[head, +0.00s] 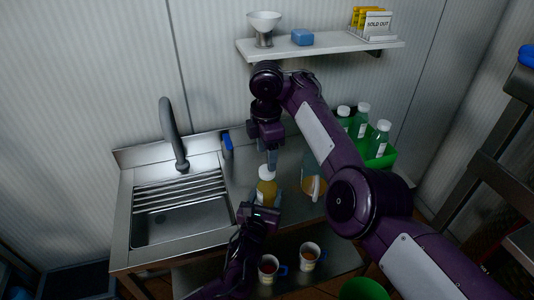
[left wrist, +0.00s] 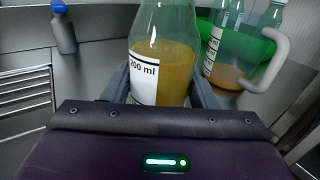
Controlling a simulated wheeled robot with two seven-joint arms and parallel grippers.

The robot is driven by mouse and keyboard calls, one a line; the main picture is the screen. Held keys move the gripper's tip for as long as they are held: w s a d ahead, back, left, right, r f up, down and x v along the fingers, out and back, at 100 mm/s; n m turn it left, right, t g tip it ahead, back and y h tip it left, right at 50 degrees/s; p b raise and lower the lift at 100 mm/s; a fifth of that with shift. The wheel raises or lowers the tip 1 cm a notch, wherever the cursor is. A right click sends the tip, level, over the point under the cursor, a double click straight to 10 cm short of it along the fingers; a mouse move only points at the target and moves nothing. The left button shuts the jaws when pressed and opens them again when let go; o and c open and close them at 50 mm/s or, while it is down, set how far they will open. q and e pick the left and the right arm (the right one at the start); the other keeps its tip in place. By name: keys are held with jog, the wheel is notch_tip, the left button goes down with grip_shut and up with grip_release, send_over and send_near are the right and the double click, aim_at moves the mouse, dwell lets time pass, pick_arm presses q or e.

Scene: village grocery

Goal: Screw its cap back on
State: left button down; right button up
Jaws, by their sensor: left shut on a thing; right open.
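A clear bottle (head: 266,189) with yellow-orange liquid stands upright on the steel counter right of the sink. The left wrist view shows its white "200 ml" label (left wrist: 143,78); its top is cut off there. My left gripper (head: 262,207) is shut around the bottle's lower body, and its fingers flank the bottle in the left wrist view (left wrist: 160,88). A pale top shows on the bottle in the head view; I cannot tell whether it is a cap or a bare neck. My right gripper (head: 271,160) is open, pointing down just above the bottle top.
A handled jug (head: 311,186) stands close right of the bottle, partly behind my right arm. A green crate (head: 383,160) of white-capped bottles is further right. The sink (head: 180,215) and a blue-topped bottle (head: 227,146) lie left. A wall shelf (head: 340,47) hangs above; cups (head: 268,268) stand below.

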jog(key=shift+d+r+m, duration=0.1)
jog(key=shift+m, duration=0.4)
jog(key=shift+c, duration=0.2)
notch_tip(320, 180, up, 2)
jog(key=n, duration=0.3)
jog(key=shift+r+n, duration=0.25)
jog(key=shift+n, duration=0.05)
jog(key=shift+r+n, duration=0.4)
jog(key=shift+n, duration=0.4)
jog(key=shift+f, duration=4)
